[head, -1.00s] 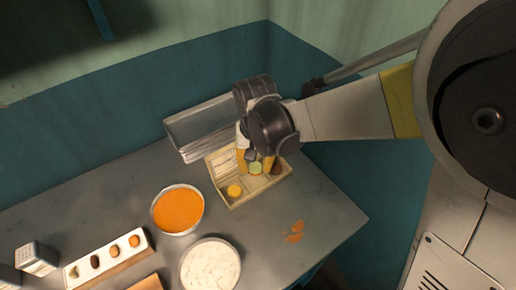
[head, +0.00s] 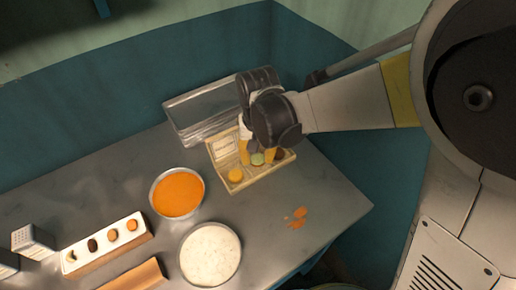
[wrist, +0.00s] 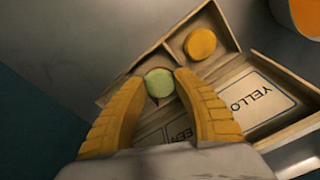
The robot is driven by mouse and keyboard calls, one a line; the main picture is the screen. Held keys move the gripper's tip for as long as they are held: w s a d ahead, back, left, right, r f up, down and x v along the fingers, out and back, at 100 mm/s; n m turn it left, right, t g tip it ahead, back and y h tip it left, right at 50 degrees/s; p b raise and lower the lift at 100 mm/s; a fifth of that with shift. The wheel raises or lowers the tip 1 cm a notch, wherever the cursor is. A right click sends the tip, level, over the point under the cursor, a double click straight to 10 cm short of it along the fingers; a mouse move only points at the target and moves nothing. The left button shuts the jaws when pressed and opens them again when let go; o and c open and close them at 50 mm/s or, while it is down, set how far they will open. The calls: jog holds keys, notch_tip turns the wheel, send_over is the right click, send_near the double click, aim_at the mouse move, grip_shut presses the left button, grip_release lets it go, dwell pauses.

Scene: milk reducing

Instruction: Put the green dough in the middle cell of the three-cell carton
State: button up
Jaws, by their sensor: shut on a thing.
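The green dough (head: 257,159) is a pale round piece held between the yellow fingertips of my gripper (head: 257,156). It also shows in the wrist view (wrist: 159,84), gripped from both sides at the middle cell of the carton (head: 263,174). It looks low, at about the cell's level; whether it touches the cell floor I cannot tell. A yellow-orange dough (head: 236,175) sits in the left cell, and it shows in the wrist view (wrist: 200,43). A dark brown piece (head: 280,154) is in the right cell. My fingers partly hide the cells and the labelled lid.
A clear container (head: 190,112) stands behind the carton. A bowl of orange liquid (head: 178,194) and a bowl of white contents (head: 210,254) stand to the left and front. A white tray (head: 105,243) with several small pieces lies farther left. Orange spill (head: 296,216) marks the table.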

jog(key=o, duration=1.1)
jog(key=shift+c, duration=0.2)
notch_tip(320, 180, up, 12)
jog(key=s+d+r+t, duration=0.1)
jog(key=s+d+t, duration=0.2)
jog(key=d, duration=0.8)
jog(key=s+d+m+t, duration=0.1)
jog(key=s+d+t, duration=0.2)
jog(key=s+d, duration=0.4)
jog(key=d, duration=0.4)
jog(key=shift+d+r+m+t, duration=0.15)
jog(key=shift+r+m+t, duration=0.15)
jog(key=shift+r+t, duration=0.1)
